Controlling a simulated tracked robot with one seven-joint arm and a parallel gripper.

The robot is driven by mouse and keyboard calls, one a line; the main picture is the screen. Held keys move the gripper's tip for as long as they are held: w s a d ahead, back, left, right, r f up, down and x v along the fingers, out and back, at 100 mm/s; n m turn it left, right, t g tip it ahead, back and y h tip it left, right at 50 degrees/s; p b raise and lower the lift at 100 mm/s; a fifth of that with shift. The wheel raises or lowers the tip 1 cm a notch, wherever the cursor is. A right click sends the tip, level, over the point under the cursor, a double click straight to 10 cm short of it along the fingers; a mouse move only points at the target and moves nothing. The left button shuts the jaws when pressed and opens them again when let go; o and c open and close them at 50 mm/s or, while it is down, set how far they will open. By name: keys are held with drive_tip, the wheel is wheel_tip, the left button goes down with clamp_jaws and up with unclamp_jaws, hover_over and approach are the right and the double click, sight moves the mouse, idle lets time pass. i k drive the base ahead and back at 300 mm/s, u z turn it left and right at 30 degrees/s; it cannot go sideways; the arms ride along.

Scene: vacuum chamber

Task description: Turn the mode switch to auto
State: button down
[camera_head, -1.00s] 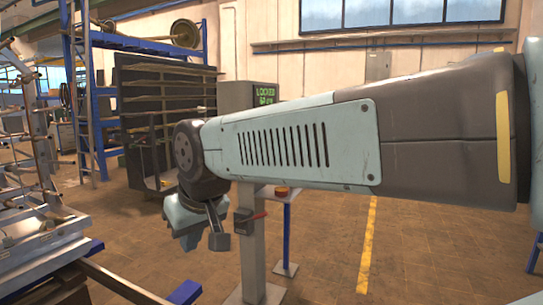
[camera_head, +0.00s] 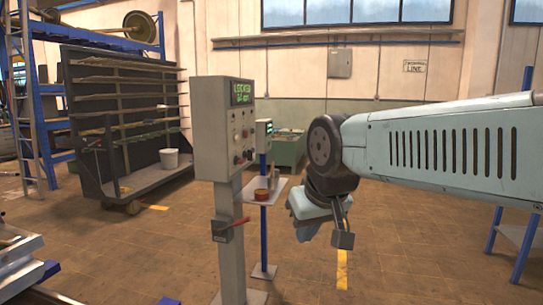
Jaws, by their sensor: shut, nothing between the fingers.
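The grey control cabinet (camera_head: 212,130) stands on a pedestal left of centre, with a green-lettered display (camera_head: 242,92) reading "LOCKED" on top. Several small knobs and buttons (camera_head: 243,135), some red, are on its right-hand face. They are too small to tell which is the mode switch or how it is set. My gripper (camera_head: 303,232) hangs below my wrist, right of the cabinet and apart from it. It is shut and empty; its fingertips are small and seen from behind.
A red-handled lever box (camera_head: 222,231) is on the pedestal (camera_head: 231,262). Beside it, a blue-legged stand (camera_head: 265,190) carries a small screen and a red item. A dark rack (camera_head: 90,120) with a white bucket (camera_head: 171,160) stands left. The floor right of the pedestal is open.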

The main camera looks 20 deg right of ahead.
sight(249, 155)
drive_tip(key=z, duration=0.25)
drive_tip(key=i, duration=0.95)
drive_tip(key=u, duration=0.1)
drive_tip(key=k, duration=0.5)
drive_tip(key=z, duration=0.45)
drive_tip(key=i, duration=1.4)
drive_tip(key=u, duration=0.1)
